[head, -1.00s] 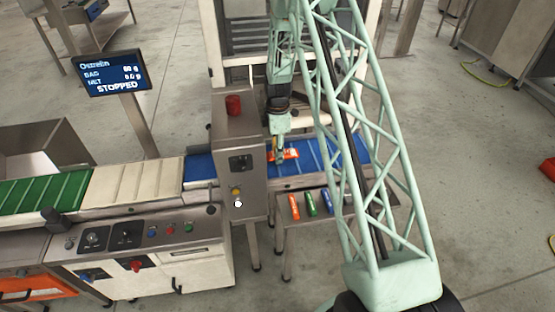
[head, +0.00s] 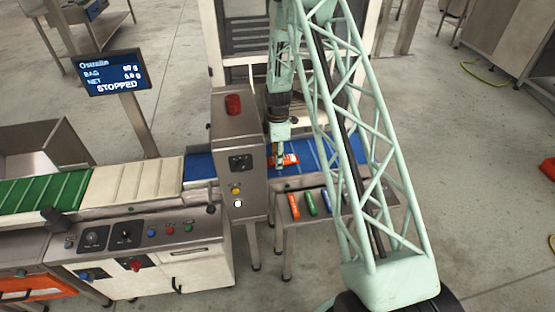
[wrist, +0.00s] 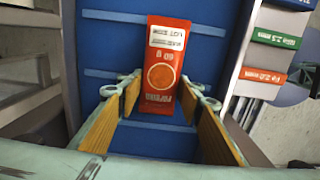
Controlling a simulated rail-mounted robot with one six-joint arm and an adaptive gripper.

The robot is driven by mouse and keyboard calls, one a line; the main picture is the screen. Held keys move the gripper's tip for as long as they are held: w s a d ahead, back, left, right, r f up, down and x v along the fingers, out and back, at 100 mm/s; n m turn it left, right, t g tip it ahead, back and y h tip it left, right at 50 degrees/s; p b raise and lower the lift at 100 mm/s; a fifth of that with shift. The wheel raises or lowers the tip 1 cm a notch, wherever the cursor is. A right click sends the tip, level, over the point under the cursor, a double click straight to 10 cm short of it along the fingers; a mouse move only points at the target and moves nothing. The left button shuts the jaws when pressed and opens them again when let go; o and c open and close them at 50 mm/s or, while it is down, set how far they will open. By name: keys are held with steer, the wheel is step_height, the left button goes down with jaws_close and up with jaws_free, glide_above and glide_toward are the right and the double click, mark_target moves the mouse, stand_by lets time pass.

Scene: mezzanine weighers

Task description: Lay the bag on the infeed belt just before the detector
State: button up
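The orange bag (head: 290,159) lies on the blue infeed belt (head: 318,152), just right of the steel detector housing (head: 236,140). In the wrist view the bag (wrist: 165,60) lies lengthwise across the blue belt (wrist: 112,60), label up. My gripper (head: 279,162) is at the bag in the head view. In the wrist view its fingers (wrist: 163,92) are apart, one on each side of the bag's near end, with blue belt showing between each fingertip and the bag. Part of the belt is hidden behind my arm.
A red beacon (head: 233,105) tops the detector. The display (head: 113,73) reads STOPPED. A cream belt (head: 135,182) and green belt (head: 45,190) continue left.

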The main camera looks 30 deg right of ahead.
steer(key=o, duration=0.4)
steer(key=shift+r, duration=0.2)
step_height(320, 180, up, 12)
steer(key=shift+f, duration=0.1)
stand_by(0.9)
steer(key=shift+c, duration=0.3)
stand_by(2.2)
